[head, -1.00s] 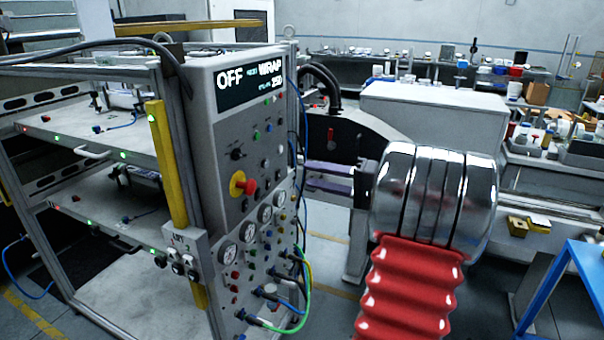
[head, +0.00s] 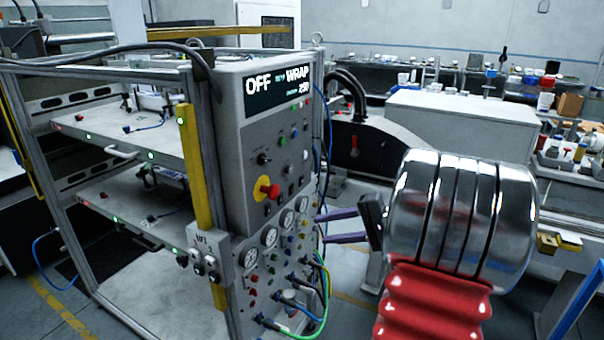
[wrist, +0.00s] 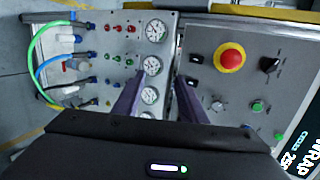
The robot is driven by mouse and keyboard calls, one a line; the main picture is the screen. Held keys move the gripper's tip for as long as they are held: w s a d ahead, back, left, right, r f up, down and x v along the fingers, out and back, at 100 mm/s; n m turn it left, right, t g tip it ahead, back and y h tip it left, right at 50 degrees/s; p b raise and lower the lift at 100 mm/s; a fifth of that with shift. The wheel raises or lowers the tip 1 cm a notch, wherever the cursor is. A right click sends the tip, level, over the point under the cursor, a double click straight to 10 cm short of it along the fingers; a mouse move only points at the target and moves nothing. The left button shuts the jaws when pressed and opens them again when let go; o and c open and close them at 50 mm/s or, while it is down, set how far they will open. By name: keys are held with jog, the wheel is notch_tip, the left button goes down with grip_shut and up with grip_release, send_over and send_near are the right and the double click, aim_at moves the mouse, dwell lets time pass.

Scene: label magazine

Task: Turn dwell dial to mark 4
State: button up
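The grey control panel (head: 232,195) has a black pointer knob (head: 263,158) above the red and yellow emergency stop (head: 267,190). In the wrist view the black knob (wrist: 270,65) is at the right, and a smaller grey dial (wrist: 218,105) sits nearer my fingers. I cannot read any dwell label or marks, so which one is the dwell dial is unclear. My gripper (head: 320,228) has its two purple fingers apart and empty, pointing at the panel from the right. In the wrist view the gripper (wrist: 161,80) is over the seam beside the gauges.
Gauges (wrist: 155,31), buttons and coloured hoses (wrist: 48,60) crowd the lower panel section. A display (head: 277,86) reads OFF and WRAP. A yellow post (head: 195,165) stands at the panel's left edge. Shelves lie further left.

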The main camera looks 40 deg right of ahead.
jog(key=s+a+f+n+g+h, duration=0.1)
jog(key=s+a+f+g, duration=0.15)
jog(key=a, duration=0.35)
jog(key=s+a+f+n+g+h, duration=0.1)
jog(key=a+n+g, duration=0.15)
jog(key=a, duration=0.35)
jog(key=s+a+f+g+h, duration=0.1)
jog(key=s+a+f+g, duration=0.15)
jog(key=a, duration=0.35)
jog(key=s+a+r+n+h, duration=0.1)
jog(key=s+a+r+n, duration=0.1)
jog(key=a+n, duration=0.3)
jog(key=s+a+r+n+t+h, duration=0.1)
jog(key=a+r+n, duration=0.3)
jog(key=a, duration=0.8)
jog(key=shift+s+a+n+h, duration=0.15)
jog(key=shift+s+n+h, duration=0.35)
jog(key=shift+s, duration=0.3)
jog(key=shift+r, duration=0.1)
